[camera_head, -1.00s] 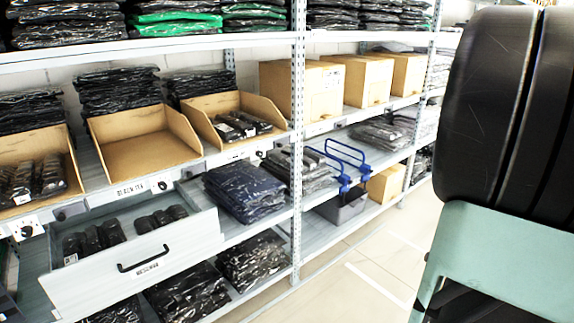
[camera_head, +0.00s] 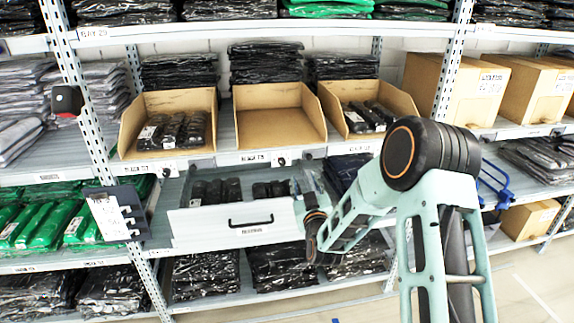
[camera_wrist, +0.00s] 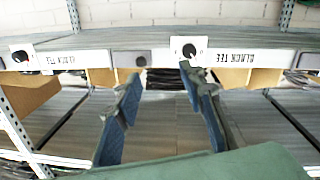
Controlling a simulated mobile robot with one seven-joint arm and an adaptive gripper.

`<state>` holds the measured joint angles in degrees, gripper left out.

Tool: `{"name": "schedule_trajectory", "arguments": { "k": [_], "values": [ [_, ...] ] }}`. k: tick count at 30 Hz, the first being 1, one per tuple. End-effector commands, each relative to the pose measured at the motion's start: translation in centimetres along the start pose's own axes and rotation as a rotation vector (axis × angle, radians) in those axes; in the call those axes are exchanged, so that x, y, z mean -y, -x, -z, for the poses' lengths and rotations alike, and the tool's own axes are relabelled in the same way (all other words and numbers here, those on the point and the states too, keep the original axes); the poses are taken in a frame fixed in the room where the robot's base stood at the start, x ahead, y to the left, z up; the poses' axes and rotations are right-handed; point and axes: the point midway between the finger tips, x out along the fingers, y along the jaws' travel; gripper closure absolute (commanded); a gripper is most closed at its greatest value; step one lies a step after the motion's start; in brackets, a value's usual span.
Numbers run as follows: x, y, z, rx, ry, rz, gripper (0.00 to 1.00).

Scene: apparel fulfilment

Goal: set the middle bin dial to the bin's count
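The middle bin (camera_head: 270,131) is an open cardboard bin on the shelf and looks empty. Its dial (camera_head: 281,161) is a small black knob on a white plate at the shelf edge, beside a label. In the wrist view, which is upside down, the knob that seems to be this dial (camera_wrist: 189,50) sits next to the "BLACK TEE" label (camera_wrist: 238,57). Its setting is too small to read. My gripper (camera_wrist: 160,76) is open and empty, its blue-padded fingers below the shelf edge in the picture. The right fingertip appears close to the dial; contact is unclear.
An open white drawer (camera_head: 236,223) with dark packs juts out below the middle bin, near my arm. Cardboard bins with dark packs stand left (camera_head: 166,108) and right (camera_head: 372,91). Another dial (camera_wrist: 20,56) is at the wrist view's left. A shelf upright (camera_head: 84,100) stands left.

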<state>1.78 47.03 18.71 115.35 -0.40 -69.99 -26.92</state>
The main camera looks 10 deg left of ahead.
Motion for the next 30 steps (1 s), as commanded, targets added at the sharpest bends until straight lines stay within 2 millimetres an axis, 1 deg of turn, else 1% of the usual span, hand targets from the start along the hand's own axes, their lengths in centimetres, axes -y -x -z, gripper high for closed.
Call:
{"name": "schedule_trajectory", "arguments": {
  "k": [1,3,6,8,11,18,24,30],
  "values": [
    [1.9,0.1,0.1,-0.011,-0.004,0.030,0.63],
    [3.6,0.3,0.4,-0.023,-0.007,0.057,0.63],
    [4.5,0.1,0.6,-0.031,-0.007,0.071,0.63],
    [4.6,-0.3,0.7,-0.032,-0.007,0.071,0.63],
    [4.6,-1.4,0.7,-0.032,-0.008,0.071,0.63],
    [4.8,-5.2,0.8,-0.031,-0.009,0.069,0.63],
    [5.0,-8.1,0.9,-0.031,-0.008,0.069,0.63],
    [5.1,-9.8,0.9,-0.030,-0.009,0.070,0.63]
  ]
}}
